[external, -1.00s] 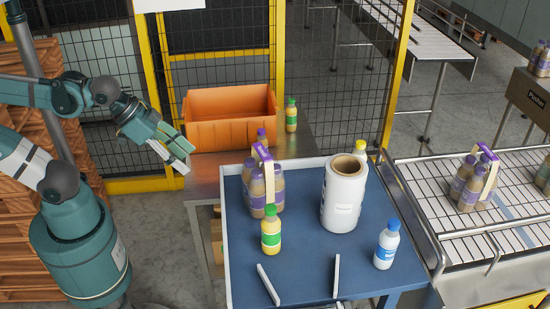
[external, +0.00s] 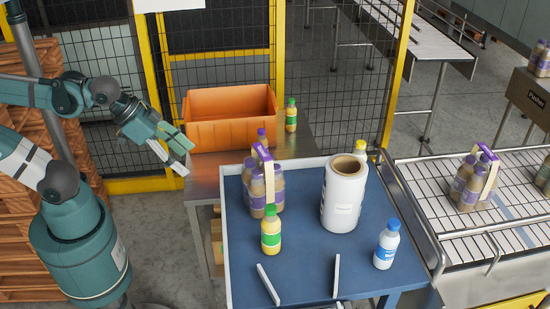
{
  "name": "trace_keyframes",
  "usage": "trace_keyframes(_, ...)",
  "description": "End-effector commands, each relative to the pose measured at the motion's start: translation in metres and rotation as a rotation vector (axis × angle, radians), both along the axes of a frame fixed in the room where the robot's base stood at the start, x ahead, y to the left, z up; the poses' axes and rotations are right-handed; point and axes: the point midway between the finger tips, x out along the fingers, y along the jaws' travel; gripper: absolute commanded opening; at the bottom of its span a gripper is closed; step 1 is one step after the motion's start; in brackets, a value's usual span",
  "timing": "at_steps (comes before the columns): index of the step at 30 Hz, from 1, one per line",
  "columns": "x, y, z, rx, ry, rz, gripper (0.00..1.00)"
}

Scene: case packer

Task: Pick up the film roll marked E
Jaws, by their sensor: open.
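A large white film roll (external: 343,198) with a brown core stands upright on the blue table top. A small label shows low on its side, but I cannot read a letter on it. My gripper (external: 180,158) is open and empty at the left, in front of the orange bin and well apart from the roll. Its fingers point down and to the right.
A purple-capped bottle pack (external: 263,190), a green-capped bottle (external: 271,233) and a blue-capped bottle (external: 387,244) stand around the roll. A yellow-capped bottle (external: 360,148) is behind it. An orange bin (external: 230,120) sits at the back. Two white strips are at the front.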

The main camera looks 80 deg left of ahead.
Motion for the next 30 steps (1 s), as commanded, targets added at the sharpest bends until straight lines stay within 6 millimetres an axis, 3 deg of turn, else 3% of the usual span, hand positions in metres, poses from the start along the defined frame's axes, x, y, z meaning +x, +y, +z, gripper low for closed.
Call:
trace_keyframes(1,0.0,0.0,0.0,0.0,0.0,0.0,0.69)
trace_keyframes(6,0.0,0.0,0.0,0.0,0.0,0.0,0.9)
trace_keyframes(20,0.004,-0.001,0.003,0.0,0.001,-0.006,0.9)
trace_keyframes(30,0.041,-0.011,0.028,0.003,0.014,-0.061,0.9)
